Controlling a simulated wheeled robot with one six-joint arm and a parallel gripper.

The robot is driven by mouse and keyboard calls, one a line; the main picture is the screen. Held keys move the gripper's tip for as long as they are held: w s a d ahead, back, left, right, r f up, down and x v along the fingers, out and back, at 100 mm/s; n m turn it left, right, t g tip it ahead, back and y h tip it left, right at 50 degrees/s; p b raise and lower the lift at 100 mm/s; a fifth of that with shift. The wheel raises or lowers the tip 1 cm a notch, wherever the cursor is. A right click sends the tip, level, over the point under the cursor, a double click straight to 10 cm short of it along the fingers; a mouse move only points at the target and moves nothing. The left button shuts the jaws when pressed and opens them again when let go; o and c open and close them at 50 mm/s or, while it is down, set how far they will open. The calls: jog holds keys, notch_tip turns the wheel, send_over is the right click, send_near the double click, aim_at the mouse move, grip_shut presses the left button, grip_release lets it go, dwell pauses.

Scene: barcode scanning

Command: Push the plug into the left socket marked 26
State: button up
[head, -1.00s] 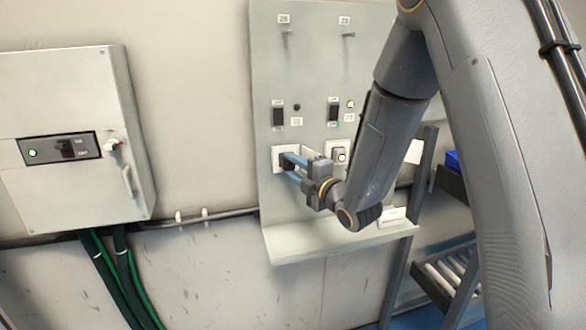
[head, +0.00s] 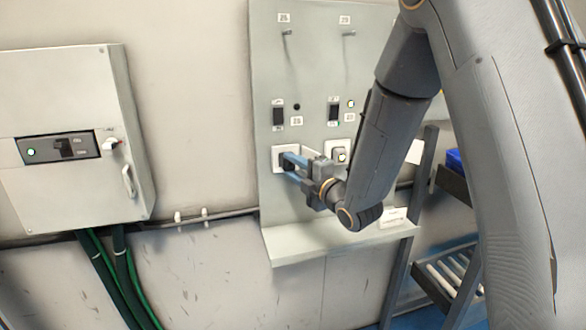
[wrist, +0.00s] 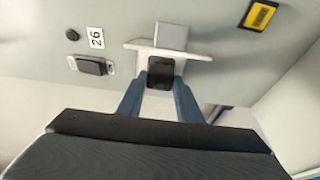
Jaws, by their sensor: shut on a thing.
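The left socket (head: 278,151) is a white square plate on the grey panel. In the wrist view, the socket (wrist: 140,47) has a raised grey lid (wrist: 172,36), and the label 26 (wrist: 96,38) is to its left. My gripper (head: 288,161) is at the left socket, its blue fingers shut on a black plug (wrist: 161,73). The plug lies at the socket's face; its front end is hidden, so I cannot tell how deep it sits. My fingers also show in the wrist view, on both sides of the plug.
The right socket (head: 341,154) is close beside my arm. Black switches (head: 279,116) are above the sockets, and a shelf (head: 300,243) juts out below. A grey cabinet (head: 75,195) with green cables hangs at left. A roller rack (head: 446,272) stands at right.

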jog(key=shift+w+a, duration=0.15)
jog(key=shift+w, duration=0.4)
dwell(0.4)
jog(key=o, duration=1)
jog(key=shift+o, duration=0.2)
jog(key=b+v, duration=0.2)
jog(key=v, duration=0.6)
